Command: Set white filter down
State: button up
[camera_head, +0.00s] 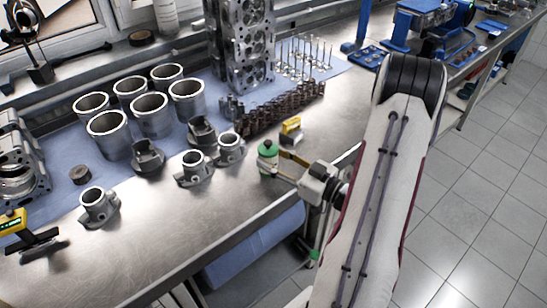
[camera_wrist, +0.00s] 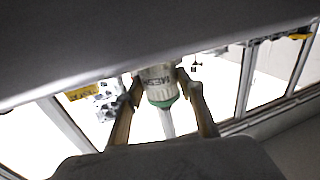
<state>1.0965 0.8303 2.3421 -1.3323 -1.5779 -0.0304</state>
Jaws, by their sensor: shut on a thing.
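The white filter (camera_head: 267,160), with green ends, is held at the front part of the steel workbench (camera_head: 225,207). In the wrist view the filter (camera_wrist: 157,76) shows a white body with dark lettering and a green band. My gripper (camera_head: 278,165) comes in from the right, its fingers shut on the filter's sides. In the wrist view the two fingers of my gripper (camera_wrist: 158,87) flank the filter. The filter looks roughly upright in the head view. I cannot tell whether its base touches the bench.
Metal housings (camera_head: 195,168) stand left of the filter, and several cylinder liners (camera_head: 109,134) stand behind on a blue mat. A small yellow item (camera_head: 291,126) lies just behind the filter, near a row of dark springs (camera_head: 262,118). Bare steel lies left and front.

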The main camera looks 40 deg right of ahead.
jog(key=o, duration=1.2)
jog(key=shift+r, duration=0.1)
jog(key=shift+s, duration=0.1)
jog(key=shift+v, duration=5.9)
